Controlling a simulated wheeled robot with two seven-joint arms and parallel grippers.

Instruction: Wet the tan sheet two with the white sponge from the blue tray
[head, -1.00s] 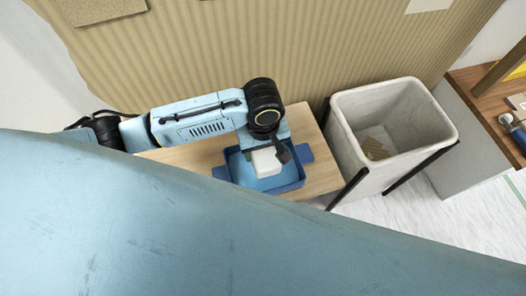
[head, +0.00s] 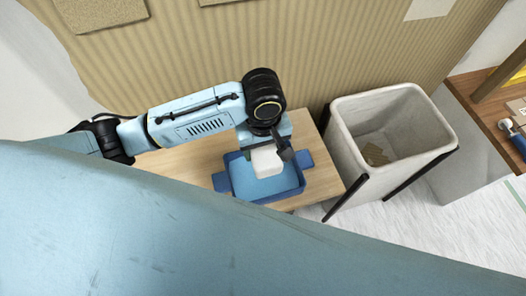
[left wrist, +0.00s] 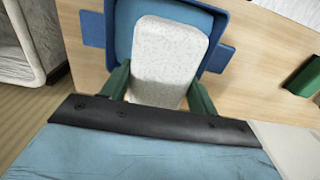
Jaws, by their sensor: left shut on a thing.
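The white sponge (head: 266,161) is between the green fingers of my left gripper (left wrist: 160,92), which is shut on it. The sponge (left wrist: 168,58) hangs over the back part of the blue tray (head: 283,197); its exact height above the tray floor is hard to tell. The tray's rim also shows in the left wrist view (left wrist: 222,50). A tan sheet (head: 98,12) is on the ribbed wall at upper left, and another tan piece (head: 216,2) is cut off by the top edge. I cannot tell which is sheet two. My right gripper is not in view.
The tray sits on a wooden table (head: 190,170). A pale bin (head: 350,150) with tan scraps stands to its right, close to the table. A pale sheet (head: 430,8) is on the wall at upper right.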

